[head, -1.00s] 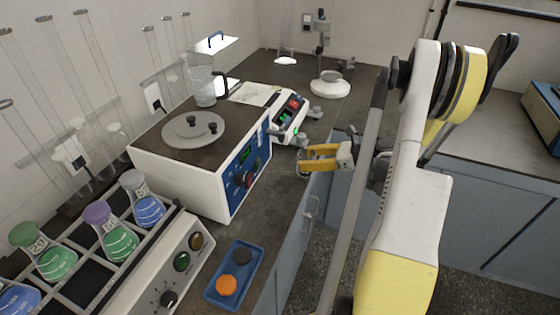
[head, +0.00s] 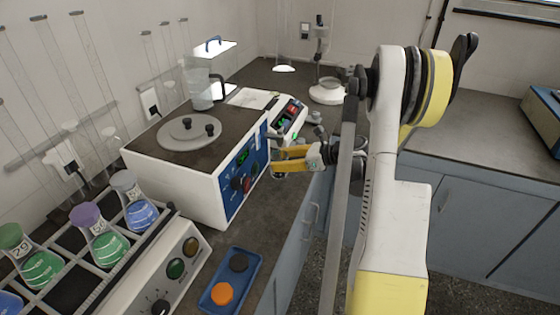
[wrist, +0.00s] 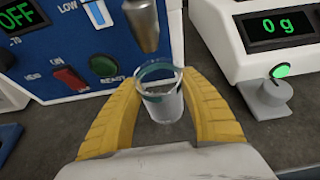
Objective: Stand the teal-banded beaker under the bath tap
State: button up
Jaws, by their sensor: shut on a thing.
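The beaker (wrist: 161,98) is small clear glass with a teal band near its rim. My gripper (wrist: 160,105) has its yellow fingers shut around the beaker, one on each side. In the head view my gripper (head: 280,160) is at the right end of the bath's blue front, with little of the beaker showing below the fingers. The bath (head: 175,170) is a white box with a dark top and blue panel. Its metal tap (wrist: 143,24) comes down just beyond the beaker's rim in the wrist view. I cannot tell whether the beaker touches the counter.
A balance (wrist: 262,45) reading 0 g stands right of my gripper, with a grey knob (wrist: 265,97) in front. A blue tray (head: 233,282) with an orange and a dark disc lies on the counter. A flask rack (head: 100,265) stands front left. The counter edge is close.

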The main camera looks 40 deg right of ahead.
jog(key=o, duration=1.1)
jog(key=shift+f, duration=0.1)
